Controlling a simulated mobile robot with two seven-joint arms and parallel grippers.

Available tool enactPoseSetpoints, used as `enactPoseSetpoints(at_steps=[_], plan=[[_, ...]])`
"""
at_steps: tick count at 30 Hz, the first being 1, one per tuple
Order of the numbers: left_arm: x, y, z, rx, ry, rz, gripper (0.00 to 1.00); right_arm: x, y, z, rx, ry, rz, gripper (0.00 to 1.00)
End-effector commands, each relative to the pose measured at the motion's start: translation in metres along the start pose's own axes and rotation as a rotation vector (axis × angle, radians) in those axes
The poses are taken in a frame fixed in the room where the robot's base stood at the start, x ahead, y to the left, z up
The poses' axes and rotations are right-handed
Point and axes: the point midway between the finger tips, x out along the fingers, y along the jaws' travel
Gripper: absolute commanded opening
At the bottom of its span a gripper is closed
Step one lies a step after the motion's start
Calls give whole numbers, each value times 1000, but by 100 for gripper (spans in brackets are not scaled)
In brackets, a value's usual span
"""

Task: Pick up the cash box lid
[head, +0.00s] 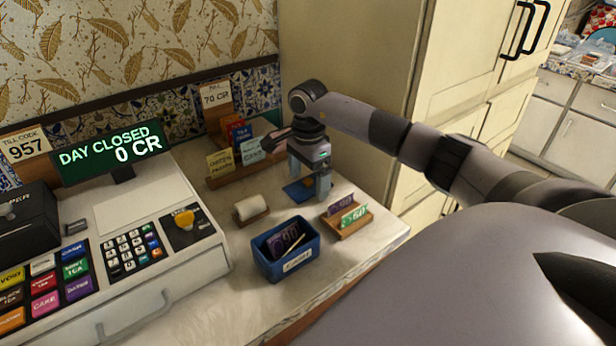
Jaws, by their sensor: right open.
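The cash box lid (297,191) looks like a flat blue piece lying on the counter behind the open cash box. My right gripper (309,188) points down over it with its two fingers apart, one on either side of part of the lid. I cannot tell whether the fingers touch it. The gripper hides some of the lid. The blue cash box (286,264) stands open in front, with purple notes and a pale stick-like item inside and a label on its front. My left gripper is not in view.
A wooden holder (350,227) with purple and green cards stands right of the cash box. The cash register (150,235) fills the left. A wooden card rack (225,181) stands behind. The counter's front edge is close.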

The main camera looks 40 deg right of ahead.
Motion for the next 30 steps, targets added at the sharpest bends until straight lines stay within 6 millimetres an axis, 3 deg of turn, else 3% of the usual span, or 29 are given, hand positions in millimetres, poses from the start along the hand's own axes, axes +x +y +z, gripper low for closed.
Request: enactPoseSetpoints(at_steps=[6,12,23,30], plan=[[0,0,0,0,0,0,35,1,0,0,0,0,0,98],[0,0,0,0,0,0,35,1,0,0,0,0,0,37],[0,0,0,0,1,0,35,-3,0,0,0,0,-2,37],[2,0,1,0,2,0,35,-29,-1,-1,0,0,-4,37]])
